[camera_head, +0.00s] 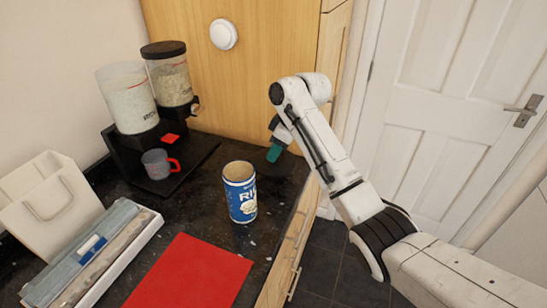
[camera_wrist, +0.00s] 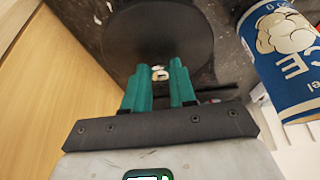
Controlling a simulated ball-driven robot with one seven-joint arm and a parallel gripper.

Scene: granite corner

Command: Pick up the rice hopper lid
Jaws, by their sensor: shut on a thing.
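The rice hopper lid (camera_wrist: 158,30) is a dark round disc, seen beyond my fingertips in the wrist view. My gripper (camera_wrist: 159,72) has teal fingers that close over the middle of the disc, and it is shut on the lid. A small pale spot shows between the fingertips. The left hopper (camera_head: 127,97) has no dark lid on top; the right hopper (camera_head: 169,77) wears one.
A blue rice can (camera_head: 241,194) with an open top stands left of my gripper. A grey cup (camera_head: 157,164) with a red handle sits by the dispenser. A red mat (camera_head: 190,274), a long box (camera_head: 100,250) and a white bag (camera_head: 50,205) occupy the front left.

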